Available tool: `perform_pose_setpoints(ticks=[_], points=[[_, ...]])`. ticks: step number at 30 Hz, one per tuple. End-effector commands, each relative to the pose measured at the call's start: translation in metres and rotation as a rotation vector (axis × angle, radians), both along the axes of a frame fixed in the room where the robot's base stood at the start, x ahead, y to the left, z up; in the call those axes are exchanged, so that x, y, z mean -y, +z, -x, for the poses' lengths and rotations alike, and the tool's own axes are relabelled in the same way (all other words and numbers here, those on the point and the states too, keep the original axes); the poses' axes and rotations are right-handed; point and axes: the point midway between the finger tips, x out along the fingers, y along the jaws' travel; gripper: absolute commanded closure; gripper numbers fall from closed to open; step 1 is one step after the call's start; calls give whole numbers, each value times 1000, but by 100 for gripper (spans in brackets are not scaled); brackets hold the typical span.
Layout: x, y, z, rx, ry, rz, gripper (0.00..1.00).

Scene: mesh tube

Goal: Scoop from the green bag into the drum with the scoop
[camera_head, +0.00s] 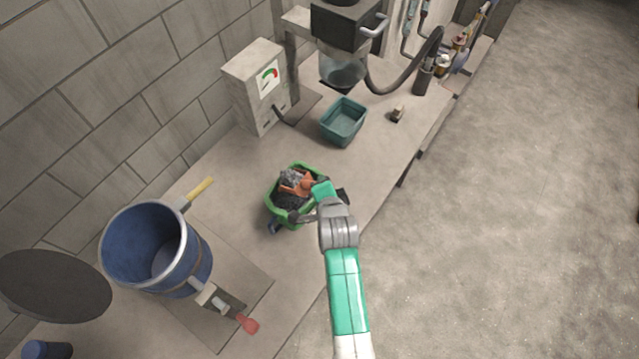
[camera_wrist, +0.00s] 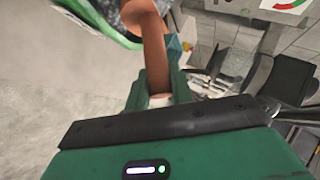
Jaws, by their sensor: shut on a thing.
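The green bag (camera_head: 272,207) stands open on the bench, with dark grey material inside. The orange scoop (camera_head: 298,184) is at the bag's mouth, with a grey lump on or beside its head. My gripper (camera_head: 318,190) is at the bag's right rim. In the wrist view the scoop's handle (camera_wrist: 153,50) runs up from between my green fingers (camera_wrist: 160,92), which are shut on it. The bag's green rim (camera_wrist: 112,25) shows at the upper left there; the scoop's head is mostly out of view. The blue drum (camera_head: 196,262) is open-topped, at the left of the head view.
A round dark lid (camera_head: 55,286) is beside the drum. A red-handled valve (camera_head: 248,324) sticks out at the drum's base. A teal bin (camera_head: 343,122) and a gauge box (camera_head: 258,85) stand behind the bag. Bare bench lies between bag and drum.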

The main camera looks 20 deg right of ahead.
Motion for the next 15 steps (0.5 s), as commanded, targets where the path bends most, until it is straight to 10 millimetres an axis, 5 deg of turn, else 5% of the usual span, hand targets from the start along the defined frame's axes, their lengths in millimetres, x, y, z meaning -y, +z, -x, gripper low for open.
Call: perform_pose_setpoints(ticks=[3, 5, 15], points=[[4, 17, 6, 32, -2, -18, 100], [7, -1, 11, 74, -3, -45, 100], [16, -9, 28, 239, -3, -135, 100]])
